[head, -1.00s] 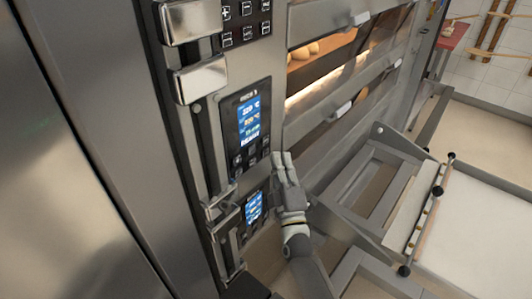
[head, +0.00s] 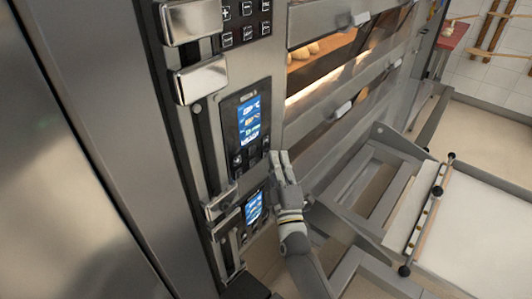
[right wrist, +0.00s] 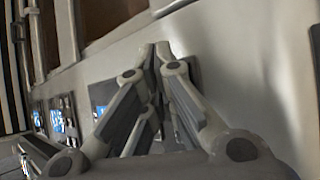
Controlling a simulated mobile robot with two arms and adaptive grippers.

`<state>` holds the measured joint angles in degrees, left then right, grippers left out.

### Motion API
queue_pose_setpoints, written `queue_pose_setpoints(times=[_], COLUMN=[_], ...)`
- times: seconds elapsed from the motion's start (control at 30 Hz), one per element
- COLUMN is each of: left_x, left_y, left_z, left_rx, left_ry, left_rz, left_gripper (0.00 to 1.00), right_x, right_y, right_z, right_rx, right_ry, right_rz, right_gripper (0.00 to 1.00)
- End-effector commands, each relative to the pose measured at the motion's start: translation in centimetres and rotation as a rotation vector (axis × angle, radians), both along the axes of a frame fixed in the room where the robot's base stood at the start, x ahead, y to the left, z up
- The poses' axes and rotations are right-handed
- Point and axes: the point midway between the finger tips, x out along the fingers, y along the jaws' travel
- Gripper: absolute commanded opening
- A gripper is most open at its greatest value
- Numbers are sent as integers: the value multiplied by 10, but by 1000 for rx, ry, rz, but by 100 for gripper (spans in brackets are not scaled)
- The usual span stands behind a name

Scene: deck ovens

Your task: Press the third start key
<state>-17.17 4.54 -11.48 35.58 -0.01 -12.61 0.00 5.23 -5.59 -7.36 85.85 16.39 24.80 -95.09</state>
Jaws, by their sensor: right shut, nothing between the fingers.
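The oven front carries control panels one below another. The middle panel (head: 247,121) has a lit blue display with dark keys below it. The lower panel (head: 254,209) also has a lit display, and its keys are partly hard to make out. The upper panel (head: 240,22) is cut by the top edge. The key labels are too small to tell which is the start key. My right gripper (head: 280,157) is shut and empty, just right of the middle panel's keys. In the right wrist view its fingers (right wrist: 162,52) are together, partly covering a panel (right wrist: 101,94). My left gripper is not in view.
Steel handles (head: 199,80) stick out left of the panels. Lit oven windows (head: 320,60) with bread lie to the right. A grey metal frame (head: 375,180) and a white-topped loader (head: 480,220) stand at the right. A smooth steel surface fills the left.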

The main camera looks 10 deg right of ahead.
Motion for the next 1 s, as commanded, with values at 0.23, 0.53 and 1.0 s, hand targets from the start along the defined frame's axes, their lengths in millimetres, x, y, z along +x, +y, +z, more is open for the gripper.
queue_pose_setpoints(times=[0.23, 0.53, 1.0], left_x=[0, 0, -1], left_y=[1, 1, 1], left_z=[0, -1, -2], left_rx=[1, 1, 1], left_ry=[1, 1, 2], left_rz=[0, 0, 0], left_gripper=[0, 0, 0], right_x=[0, 2, 6], right_y=[0, 2, 5], right_z=[0, 0, 0], right_rx=[0, 0, 0], right_ry=[0, 0, 0], right_rz=[0, -1, 0], right_gripper=[0, 0, 0])
